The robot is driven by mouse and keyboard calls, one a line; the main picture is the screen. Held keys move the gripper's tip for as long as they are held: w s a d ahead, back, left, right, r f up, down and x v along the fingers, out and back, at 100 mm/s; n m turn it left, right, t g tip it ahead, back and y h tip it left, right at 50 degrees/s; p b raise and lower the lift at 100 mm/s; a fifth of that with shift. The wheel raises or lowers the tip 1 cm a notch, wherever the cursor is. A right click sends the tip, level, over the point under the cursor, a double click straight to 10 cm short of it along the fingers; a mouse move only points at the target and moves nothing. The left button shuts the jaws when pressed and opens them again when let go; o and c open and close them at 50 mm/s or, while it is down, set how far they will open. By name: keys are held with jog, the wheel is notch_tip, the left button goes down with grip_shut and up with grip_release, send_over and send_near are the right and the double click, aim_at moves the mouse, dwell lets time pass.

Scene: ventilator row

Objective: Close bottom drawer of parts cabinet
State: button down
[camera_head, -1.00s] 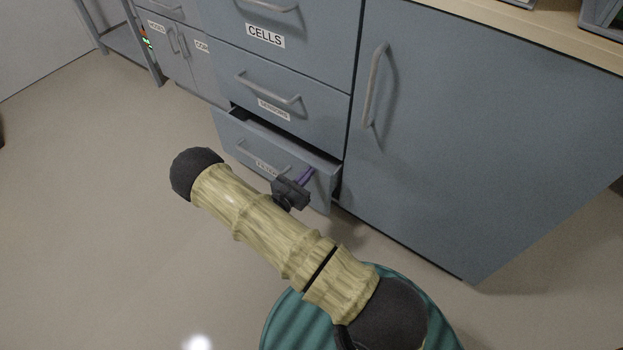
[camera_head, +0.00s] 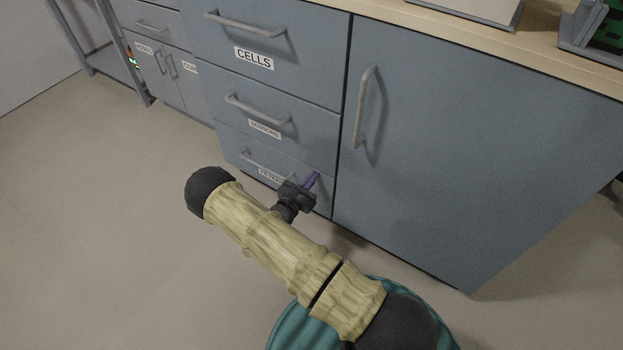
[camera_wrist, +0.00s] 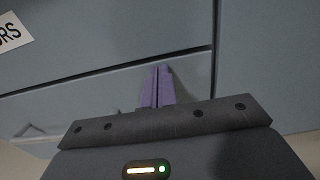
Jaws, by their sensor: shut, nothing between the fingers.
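The parts cabinet is blue-grey, with a stack of drawers left of a large door. The bottom drawer (camera_head: 230,146) sits flush under the SENSORS drawer (camera_head: 300,126) in the head view, with no open gap visible. Its label is partly hidden by my arm. My gripper (camera_head: 314,178) has purple fingers and is at the right part of the bottom drawer's front, right of its handle (camera_head: 262,163). In the wrist view the shut, empty fingers (camera_wrist: 158,72) point at the drawer front (camera_wrist: 100,88), just below the seam. I cannot tell whether they touch it.
The large cabinet door (camera_head: 440,150) stands right of the drawers, with a vertical handle (camera_head: 366,105). A wooden worktop (camera_head: 545,50) runs above it. A grey rack (camera_head: 95,55) stands at the far left. The floor (camera_head: 90,220) on the left is clear.

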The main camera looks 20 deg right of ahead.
jog(key=p+v, duration=0.5)
jog(key=v, duration=0.9)
jog(key=shift+s, duration=0.1)
